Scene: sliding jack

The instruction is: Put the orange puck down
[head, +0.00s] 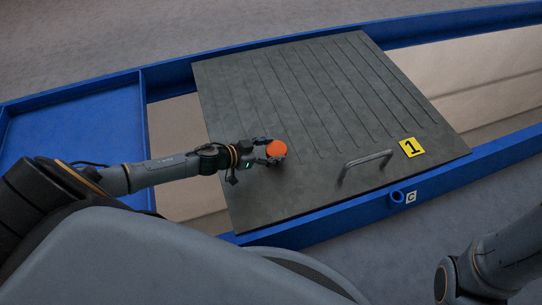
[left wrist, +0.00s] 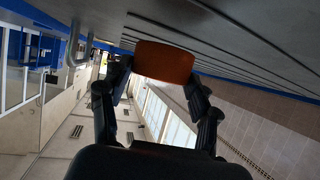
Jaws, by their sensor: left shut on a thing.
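The orange puck (head: 276,149) is a small round disc held at the fingertips of my left gripper (head: 270,152), over the dark grooved panel (head: 240,203). In the left wrist view the puck (left wrist: 164,62) sits between the two fingertips of the gripper (left wrist: 160,78), with the panel's grooved surface (left wrist: 230,40) close beside it. I cannot tell whether the puck touches the panel. My right gripper is outside the views; only part of my right arm shows at the lower right of the head view.
The panel carries a grey bar handle (head: 366,164) and a yellow plate marked 1 (head: 411,147). A blue frame (head: 330,224) runs around it, with a short blue tube (head: 396,198) and a C label (head: 411,197) on the near side. Much of the panel is clear.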

